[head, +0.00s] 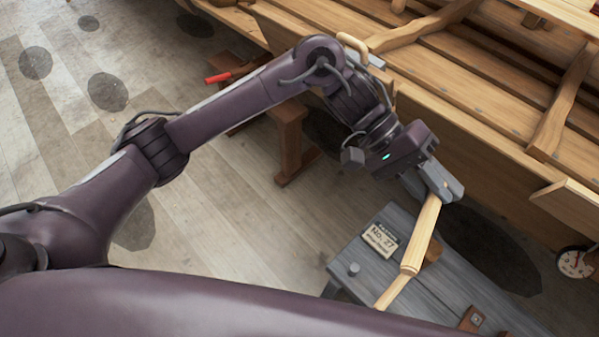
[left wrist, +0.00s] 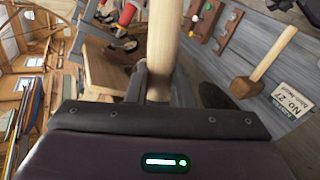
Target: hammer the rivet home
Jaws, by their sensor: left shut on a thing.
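My left gripper (head: 440,185) is shut on a pale round wooden handle (head: 422,236), which slants down from the fingers over the grey bench. In the left wrist view the handle (left wrist: 163,38) runs up out of the picture between the fingers. I see no tool head on it, so I cannot tell if it is the hammer. A wooden mallet (left wrist: 262,72) lies on the bench in the left wrist view. In the head view its light handle (head: 390,290) shows partly behind the held one. I cannot make out the rivet. My right gripper is not in view.
The planked hull (head: 480,110) fills the upper right. The grey bench (head: 440,295) carries a "NO. 27" card (head: 380,240) and a brown block (head: 472,318). A round gauge (head: 575,262) is at the right edge. A red-handled tool (head: 218,77) lies near a brown trestle (head: 290,135).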

